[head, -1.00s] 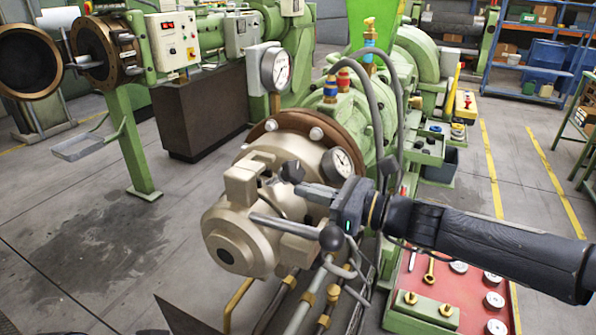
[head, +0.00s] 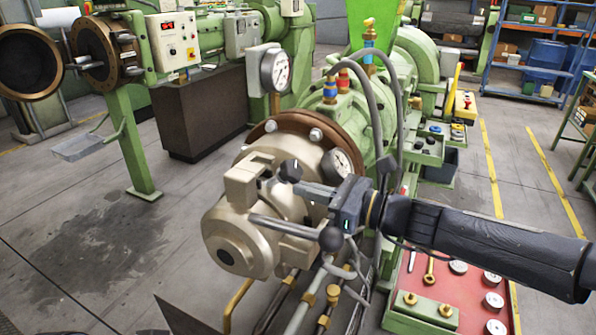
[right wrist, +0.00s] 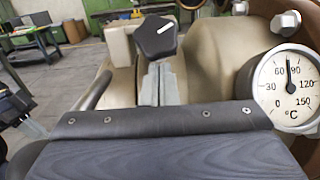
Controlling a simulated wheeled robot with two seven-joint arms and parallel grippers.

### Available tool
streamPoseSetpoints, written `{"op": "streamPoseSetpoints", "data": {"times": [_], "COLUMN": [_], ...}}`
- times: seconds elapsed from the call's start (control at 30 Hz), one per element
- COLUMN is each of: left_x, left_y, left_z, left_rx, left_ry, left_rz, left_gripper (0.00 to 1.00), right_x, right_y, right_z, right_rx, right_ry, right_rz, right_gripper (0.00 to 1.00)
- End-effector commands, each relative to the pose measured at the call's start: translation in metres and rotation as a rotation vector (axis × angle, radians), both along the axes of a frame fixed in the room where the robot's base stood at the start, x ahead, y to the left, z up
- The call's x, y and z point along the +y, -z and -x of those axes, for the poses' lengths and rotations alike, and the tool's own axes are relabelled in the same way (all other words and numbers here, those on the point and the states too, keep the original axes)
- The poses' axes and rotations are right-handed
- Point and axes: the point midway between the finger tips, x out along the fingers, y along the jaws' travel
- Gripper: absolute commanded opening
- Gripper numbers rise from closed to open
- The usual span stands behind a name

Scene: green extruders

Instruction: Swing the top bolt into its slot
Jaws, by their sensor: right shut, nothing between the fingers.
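The top bolt shows its dark faceted knob (head: 290,171) on top of the beige extruder head (head: 235,232); in the right wrist view the knob (right wrist: 156,38) stands just beyond my fingertips. The bolt's shank and slot are mostly hidden. My right gripper (head: 304,188) reaches in from the right with its fingers shut and empty, close beside the knob. Its fingers (right wrist: 161,82) show together in the right wrist view; whether they touch the bolt I cannot tell. My left gripper is outside the head view; a dark part at the right wrist view's left edge may belong to it.
A rod with a dark ball end (head: 332,238) sticks out below my right gripper. A temperature dial (right wrist: 290,88) sits close by on the right. A pressure gauge (head: 275,70) and hoses stand behind. The floor left of the head is open.

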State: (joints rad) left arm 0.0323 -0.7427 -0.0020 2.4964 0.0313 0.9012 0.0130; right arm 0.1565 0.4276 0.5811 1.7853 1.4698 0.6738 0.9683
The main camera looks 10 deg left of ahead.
Motion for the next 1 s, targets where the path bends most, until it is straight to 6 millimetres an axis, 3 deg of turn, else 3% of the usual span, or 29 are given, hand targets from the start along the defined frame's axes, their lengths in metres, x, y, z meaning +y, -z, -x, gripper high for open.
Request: {"op": "streamPoseSetpoints", "data": {"times": [1.0], "left_x": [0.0], "left_y": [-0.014], "left_z": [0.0], "left_rx": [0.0], "left_ry": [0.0], "left_rz": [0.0], "left_gripper": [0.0], "right_x": [0.016], "right_y": [-0.018], "right_z": [-0.005], "right_rx": [0.0], "right_ry": [-0.001], "right_rz": [0.0], "right_gripper": [0.0]}}
